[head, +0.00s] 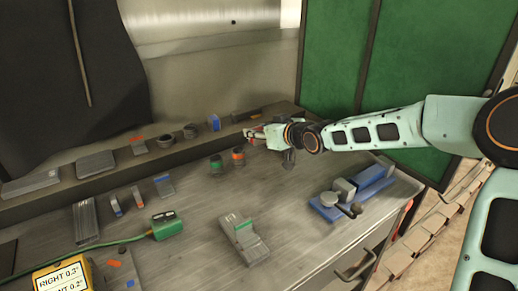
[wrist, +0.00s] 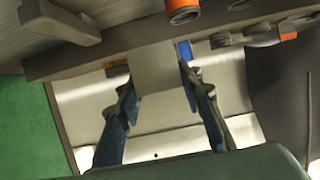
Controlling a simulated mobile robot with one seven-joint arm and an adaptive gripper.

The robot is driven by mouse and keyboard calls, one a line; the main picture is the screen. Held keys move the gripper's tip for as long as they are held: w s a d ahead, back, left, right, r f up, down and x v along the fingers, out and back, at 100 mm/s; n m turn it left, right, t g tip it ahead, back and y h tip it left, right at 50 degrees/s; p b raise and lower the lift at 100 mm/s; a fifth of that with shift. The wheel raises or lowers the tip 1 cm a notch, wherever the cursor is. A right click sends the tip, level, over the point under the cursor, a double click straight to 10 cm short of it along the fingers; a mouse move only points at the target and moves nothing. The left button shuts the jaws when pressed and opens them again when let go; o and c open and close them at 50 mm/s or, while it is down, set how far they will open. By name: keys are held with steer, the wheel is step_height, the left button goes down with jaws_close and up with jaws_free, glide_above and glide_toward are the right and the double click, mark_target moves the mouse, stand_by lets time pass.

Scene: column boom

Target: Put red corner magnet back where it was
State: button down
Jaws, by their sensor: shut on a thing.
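My gripper (head: 262,134) is at the back of the workbench, near the right end of the raised back ledge. A small red piece (head: 254,131) shows at its fingertips in the head view; I take it for the red corner magnet, though its shape is too small to tell. In the wrist view the two blue-padded fingers (wrist: 163,95) are shut on a plain grey block-like face (wrist: 167,68), and no red shows on it. The gripper hides part of the ledge behind it. I cannot tell whether the held thing touches the ledge.
The back ledge (head: 110,163) carries several blocks, rings and a blue piece (head: 214,122). Green-topped (head: 216,163) and orange-topped (head: 238,155) cylinders stand close below the gripper. A grey vise-like block (head: 246,242) and a blue tool (head: 352,192) lie nearer. A green panel (head: 335,55) stands behind right.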

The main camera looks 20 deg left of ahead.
steer(key=w+f, duration=0.1)
steer(key=f, duration=0.1)
steer(key=w+f, duration=0.2)
steer(key=w+a+f, duration=0.1)
steer(key=w+f, duration=0.1)
steer(key=shift+w+f+b, duration=0.1)
steer(key=shift+b, duration=0.2)
steer(key=shift+f, duration=1.35)
steer(key=shift+f, duration=0.15)
steer(key=shift+f+b, duration=0.15)
steer(key=shift+b, duration=0.25)
steer(key=c, duration=1.4)
jaws_free()
steer(key=shift+o, duration=0.2)
